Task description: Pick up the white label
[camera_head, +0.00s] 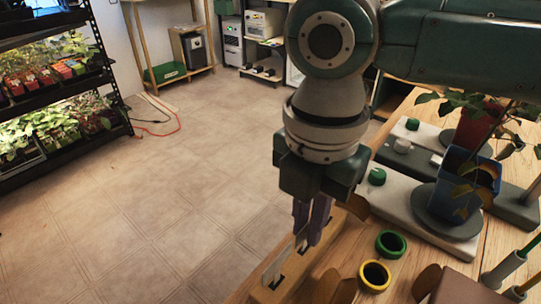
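My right gripper (311,226) points down over the near left end of the wooden table (418,256). Its two grey fingers are close together, and I cannot tell whether they are shut. A white label (302,239) stands upright in a slot of a wooden holder (290,268), right at the fingertips. The fingers partly hide it, and I cannot tell whether they touch it. A second pale label (273,272) stands in a nearer slot of the same holder. My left gripper is not in view.
A green ring (391,244) and a yellow ring (375,275) lie right of the holder. A blue pot (462,184) with a plant stands on a grey round plate (447,213). A red pot (476,128) is behind. Seedling shelves (62,78) stand far left, across open floor.

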